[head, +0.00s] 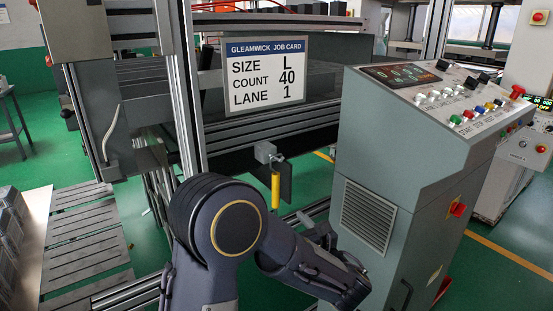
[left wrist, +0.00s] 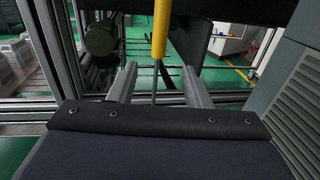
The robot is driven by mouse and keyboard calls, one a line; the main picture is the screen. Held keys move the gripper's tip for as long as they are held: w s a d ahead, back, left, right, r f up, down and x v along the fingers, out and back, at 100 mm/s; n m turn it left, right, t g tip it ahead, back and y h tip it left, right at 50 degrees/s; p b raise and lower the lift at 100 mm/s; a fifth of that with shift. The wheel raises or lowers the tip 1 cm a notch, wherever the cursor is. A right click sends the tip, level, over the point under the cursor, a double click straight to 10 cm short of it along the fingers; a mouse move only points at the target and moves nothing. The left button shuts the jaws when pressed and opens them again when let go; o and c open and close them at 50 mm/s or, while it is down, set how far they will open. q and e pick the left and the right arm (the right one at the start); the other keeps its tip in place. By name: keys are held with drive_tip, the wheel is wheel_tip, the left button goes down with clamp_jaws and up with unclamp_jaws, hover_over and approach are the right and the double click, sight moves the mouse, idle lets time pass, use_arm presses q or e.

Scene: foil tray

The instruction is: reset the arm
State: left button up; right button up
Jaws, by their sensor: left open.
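My left arm rises at the bottom middle of the head view, and its gripper (head: 318,235) is partly hidden by its own wrist. In the left wrist view, the left gripper (left wrist: 158,76) has its two grey fingers apart with nothing held between them. A yellow handle (head: 275,190) hangs from a grey bracket below the machine's rail, just left of the gripper in the head view. The handle also shows in the left wrist view (left wrist: 160,30), beyond the fingers and in line with the gap. My right gripper is not in view.
A grey control console (head: 400,150) with coloured buttons stands close on the right. A job card (head: 266,75) reads size L, count 40, lane 1. A machine frame post (head: 184,90) stands left of the arm. Stacked trays (head: 12,230) lie at the far left.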

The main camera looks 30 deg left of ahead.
use_arm(q)
drive_tip(key=s+a+f+n+g+h+p, duration=0.1)
drive_tip(key=s+a+f+n+g+h, duration=0.25)
drive_tip(key=s, duration=0.55)
drive_tip(key=s+a+n+g+h+p, duration=0.25)
drive_tip(key=s+n+g, duration=0.25)
drive_tip(key=s+n, duration=0.25)
drive_tip(key=s+d+f+n+h, duration=0.1)
drive_tip(key=s+d+n+h, duration=0.45)
drive_tip(key=s+h, duration=0.2)
drive_tip(key=s+d+r+n+t+h+p, duration=0.2)
drive_tip(key=d+r+n+t+h, duration=0.2)
drive_tip(key=d+n, duration=0.5)
drive_tip(key=shift+s+r+t+h, duration=0.2)
drive_tip(key=shift+t+h, duration=0.25)
drive_tip(key=shift+h, duration=0.4)
drive_tip(key=shift+d, duration=0.1)
